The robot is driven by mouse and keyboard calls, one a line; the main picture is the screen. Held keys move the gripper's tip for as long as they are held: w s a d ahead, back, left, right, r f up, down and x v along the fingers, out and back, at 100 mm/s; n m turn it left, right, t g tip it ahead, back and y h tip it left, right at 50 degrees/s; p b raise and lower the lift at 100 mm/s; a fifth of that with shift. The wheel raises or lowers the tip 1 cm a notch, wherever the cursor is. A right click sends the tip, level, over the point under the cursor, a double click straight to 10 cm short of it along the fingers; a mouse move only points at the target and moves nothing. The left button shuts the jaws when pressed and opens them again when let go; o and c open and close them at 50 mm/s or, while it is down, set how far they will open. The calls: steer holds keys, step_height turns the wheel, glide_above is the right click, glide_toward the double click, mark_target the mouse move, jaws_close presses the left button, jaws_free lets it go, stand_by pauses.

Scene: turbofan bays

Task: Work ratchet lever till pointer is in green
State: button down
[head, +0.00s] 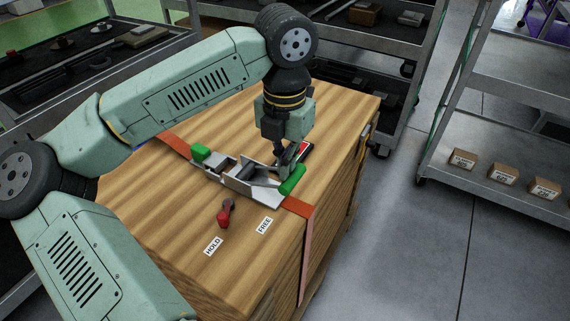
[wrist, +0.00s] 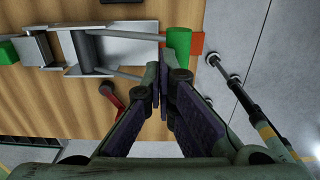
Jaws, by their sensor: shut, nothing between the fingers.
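The metal ratchet (head: 236,176) lies on a wooden crate, in line with an orange strap (head: 300,207). A green grip (head: 292,180) is at its right end and a green block (head: 201,153) at its left. My gripper (head: 286,166) is shut and empty, pointing down close beside the right green grip; contact cannot be told. In the wrist view the green grip (wrist: 178,46) shows just beyond my fingertips (wrist: 162,90). A dark panel with red (head: 304,150) is partly hidden behind my gripper; no pointer reading can be made out.
A red lever (head: 225,214) stands on the crate top near labels HOLD (head: 213,246) and FREE (head: 265,225), nearer HOLD. Metal shelves with small boxes (head: 503,174) stand at the right. The crate's front top is mostly clear.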

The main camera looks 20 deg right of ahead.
steer(key=shift+f+b, duration=1.9)
steer(key=shift+f, duration=0.4)
steer(key=shift+r+p, duration=3.2)
steer(key=shift+r, duration=2.05)
